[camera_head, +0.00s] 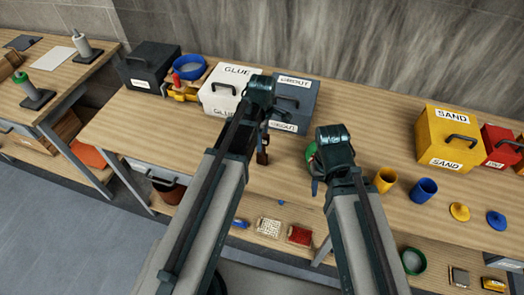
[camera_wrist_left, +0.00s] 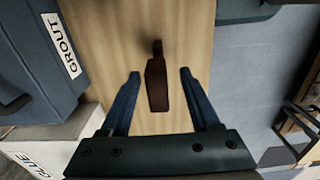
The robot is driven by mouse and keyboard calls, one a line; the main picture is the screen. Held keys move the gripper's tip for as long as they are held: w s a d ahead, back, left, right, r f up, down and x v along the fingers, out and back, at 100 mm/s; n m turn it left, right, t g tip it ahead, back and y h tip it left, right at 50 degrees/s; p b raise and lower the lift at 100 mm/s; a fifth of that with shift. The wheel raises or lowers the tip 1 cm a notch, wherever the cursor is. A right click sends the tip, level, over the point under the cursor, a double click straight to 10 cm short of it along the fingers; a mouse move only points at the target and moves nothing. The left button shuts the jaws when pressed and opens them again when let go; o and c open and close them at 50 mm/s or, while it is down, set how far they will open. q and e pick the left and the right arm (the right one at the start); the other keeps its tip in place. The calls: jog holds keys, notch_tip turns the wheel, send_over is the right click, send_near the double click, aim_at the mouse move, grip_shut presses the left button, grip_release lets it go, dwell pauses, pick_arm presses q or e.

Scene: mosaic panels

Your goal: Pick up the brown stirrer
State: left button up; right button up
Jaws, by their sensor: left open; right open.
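The brown stirrer (camera_wrist_left: 157,85) lies on the wooden bench in the left wrist view, its narrow end pointing away from my wrist. In the head view it shows in part (camera_head: 263,152), beside my left arm. My left gripper (camera_head: 266,124) is open above it. In the left wrist view the blue fingers of my left gripper (camera_wrist_left: 160,74) stand on either side of the stirrer, apart from it. My right gripper (camera_head: 316,183) is seen over the bench to the right; its fingers are mostly hidden behind its own wrist.
A white GLUE box (camera_head: 222,92) and a grey GROUT box (camera_head: 294,103) stand just behind the stirrer. A green object (camera_head: 310,154) is half hidden by my right arm. A yellow cup (camera_head: 385,180) and a blue cup (camera_head: 423,190) stand to the right. A yellow SAND box (camera_head: 447,135) stands farther back.

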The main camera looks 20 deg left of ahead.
aim_at(262, 154)
pick_arm(q)
notch_tip(262, 154, down, 4)
jog(key=b, duration=0.3)
jog(key=shift+w, duration=0.1)
jog(key=shift+r, duration=0.1)
jog(key=shift+c, duration=0.3)
grip_shut()
